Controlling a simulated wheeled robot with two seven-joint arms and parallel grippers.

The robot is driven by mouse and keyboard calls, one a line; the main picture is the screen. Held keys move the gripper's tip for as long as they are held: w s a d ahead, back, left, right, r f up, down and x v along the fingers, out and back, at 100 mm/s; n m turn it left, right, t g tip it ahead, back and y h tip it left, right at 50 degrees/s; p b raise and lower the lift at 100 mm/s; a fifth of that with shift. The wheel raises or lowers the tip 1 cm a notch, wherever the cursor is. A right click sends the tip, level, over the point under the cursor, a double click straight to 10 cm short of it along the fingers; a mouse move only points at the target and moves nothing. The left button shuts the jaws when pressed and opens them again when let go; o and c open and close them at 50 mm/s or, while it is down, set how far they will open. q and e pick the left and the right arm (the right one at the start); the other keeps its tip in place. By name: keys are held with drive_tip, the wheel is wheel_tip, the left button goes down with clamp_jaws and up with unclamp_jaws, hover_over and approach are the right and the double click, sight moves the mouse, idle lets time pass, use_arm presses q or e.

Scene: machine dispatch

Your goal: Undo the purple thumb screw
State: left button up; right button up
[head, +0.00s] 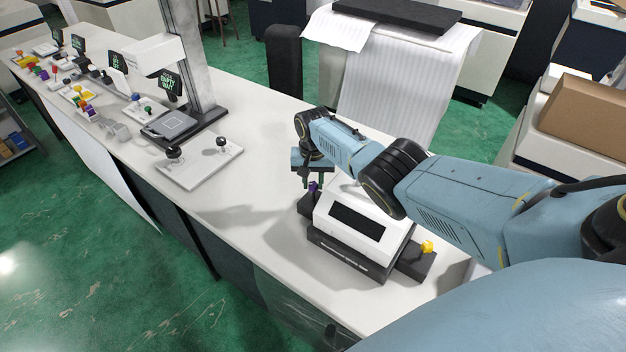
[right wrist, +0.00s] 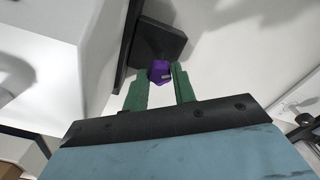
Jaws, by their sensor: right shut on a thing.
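The purple thumb screw (head: 314,187) stands on the black tab at the left end of a white and black machine (head: 350,222) on the bench. In the right wrist view the purple thumb screw (right wrist: 161,71) sits between the green fingertips. My right gripper (head: 314,181) reaches down over it from above and is shut on it; it also shows in the right wrist view (right wrist: 163,78). A yellow thumb screw (head: 427,247) stands on the tab at the machine's other end. My left gripper is not in view.
The white bench (head: 255,215) has free room left of the machine. A white plate with two black knobs (head: 200,166) and a column stand (head: 190,60) are farther back. Small coloured parts line the bench's far end. A brown box (head: 585,115) is at the right.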

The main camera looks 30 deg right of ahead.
drive_tip(key=n, duration=0.3)
drive_tip(key=shift+n, duration=0.4)
drive_tip(key=n, duration=0.3)
drive_tip(key=shift+n, duration=0.3)
drive_tip(key=n, duration=0.3)
drive_tip(key=shift+n, duration=0.4)
drive_tip(key=n, duration=0.3)
drive_tip(key=shift+n, duration=0.3)
drive_tip(key=n, duration=0.3)
drive_tip(key=shift+n+b, duration=0.3)
drive_tip(key=n, duration=0.3)
drive_tip(key=shift+n, duration=0.3)
drive_tip(key=n+b, duration=0.1)
drive_tip(key=n, duration=0.2)
drive_tip(key=shift+n, duration=0.3)
drive_tip(key=n, duration=0.3)
drive_tip(key=shift+n+b, duration=0.3)
drive_tip(key=n+b, duration=0.1)
drive_tip(key=n, duration=0.5)
drive_tip(key=shift+b, duration=0.3)
drive_tip(key=n+b, duration=0.1)
drive_tip(key=n, duration=0.2)
drive_tip(key=shift+f+n+b, duration=0.15)
drive_tip(key=shift+n+b, duration=0.3)
drive_tip(key=shift+n, duration=0.45)
drive_tip(key=n+b, duration=0.4)
drive_tip(key=b, duration=0.4)
drive_tip(key=shift+n+b, duration=0.4)
drive_tip(key=shift+b, duration=0.55)
